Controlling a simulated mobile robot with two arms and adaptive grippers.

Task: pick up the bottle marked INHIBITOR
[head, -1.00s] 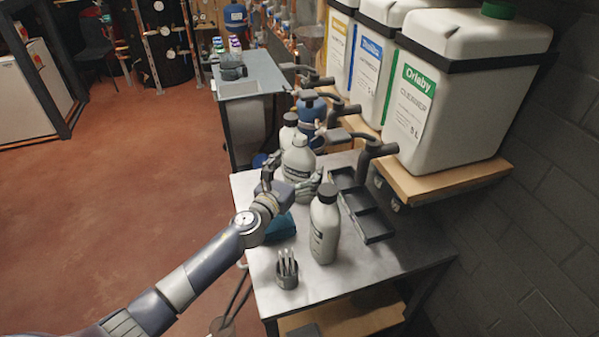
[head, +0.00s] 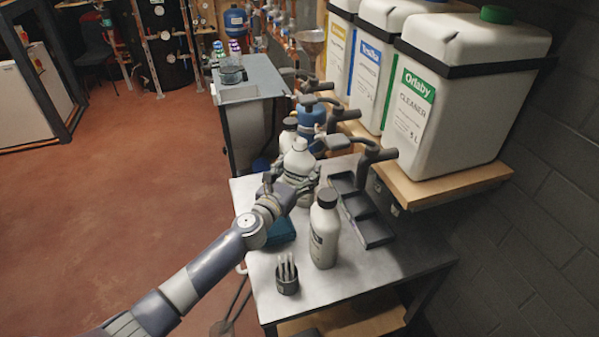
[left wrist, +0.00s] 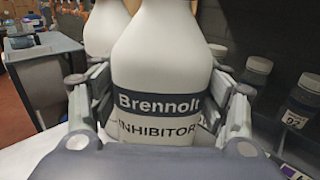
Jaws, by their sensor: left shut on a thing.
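The bottle marked INHIBITOR (left wrist: 158,100) fills the middle of the left wrist view. It is white with a dark band reading Brennolt. My left gripper (left wrist: 160,110) has a finger on each side of it and is shut on it. In the head view the white bottle (head: 299,160) is upright at the back of the metal table (head: 350,285), with my left gripper (head: 296,188) around its lower part. Its base is hidden behind the gripper, so I cannot tell whether it touches the table. My right gripper is not in view.
Another bottle with a dark cap (head: 324,240) stands in front, beside a cup of white sticks (head: 287,275). A black tray (head: 376,233) lies to the right. More bottles stand behind. Large canisters (head: 455,110) sit on a wooden shelf (head: 455,188) at the right.

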